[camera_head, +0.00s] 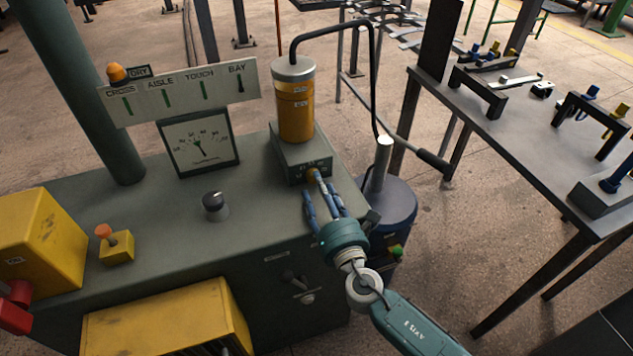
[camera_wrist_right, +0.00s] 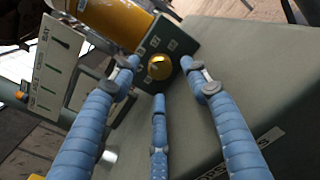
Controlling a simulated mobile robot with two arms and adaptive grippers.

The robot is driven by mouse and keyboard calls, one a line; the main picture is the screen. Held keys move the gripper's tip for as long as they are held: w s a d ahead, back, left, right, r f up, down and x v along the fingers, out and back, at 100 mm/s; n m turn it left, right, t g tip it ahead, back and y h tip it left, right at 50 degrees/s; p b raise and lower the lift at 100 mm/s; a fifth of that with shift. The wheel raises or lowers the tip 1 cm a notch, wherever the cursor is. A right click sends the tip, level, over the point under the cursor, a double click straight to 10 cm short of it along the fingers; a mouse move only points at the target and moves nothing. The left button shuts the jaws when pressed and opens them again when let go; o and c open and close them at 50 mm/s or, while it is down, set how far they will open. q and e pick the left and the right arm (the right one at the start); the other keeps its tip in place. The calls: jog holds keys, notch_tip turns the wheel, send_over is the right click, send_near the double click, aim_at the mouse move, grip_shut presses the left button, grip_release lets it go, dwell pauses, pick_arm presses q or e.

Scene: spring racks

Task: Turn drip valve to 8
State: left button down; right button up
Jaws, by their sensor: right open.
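The drip valve is a round brass-yellow knob (camera_head: 312,173) on the front of a grey block (camera_head: 290,160) under an amber oil reservoir (camera_head: 296,105). In the wrist view the knob (camera_wrist_right: 159,67) shows between the fingertips, with small labels on the face around it; their numbers are too small to read. My right gripper (camera_head: 322,190) has three blue fingers, open and close in front of the knob. In the wrist view the gripper (camera_wrist_right: 158,76) has a fingertip on either side and one below, and I cannot tell whether any touches. My left gripper is out of view.
A black hose arches from the reservoir. A dark drum (camera_head: 391,205) stands right of the bench, before a dark table (camera_head: 535,135).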

jog(key=shift+x, duration=1.35)
jog(key=c, duration=1.2)
jog(key=shift+o, duration=0.2)
jog(key=shift+f+m+b, duration=0.15)
jog(key=shift+m+b, duration=0.3)
jog(key=shift+m, duration=0.05)
jog(key=o, duration=1.2)
jog(key=shift+c, duration=0.2)
jog(key=v, duration=1.2)
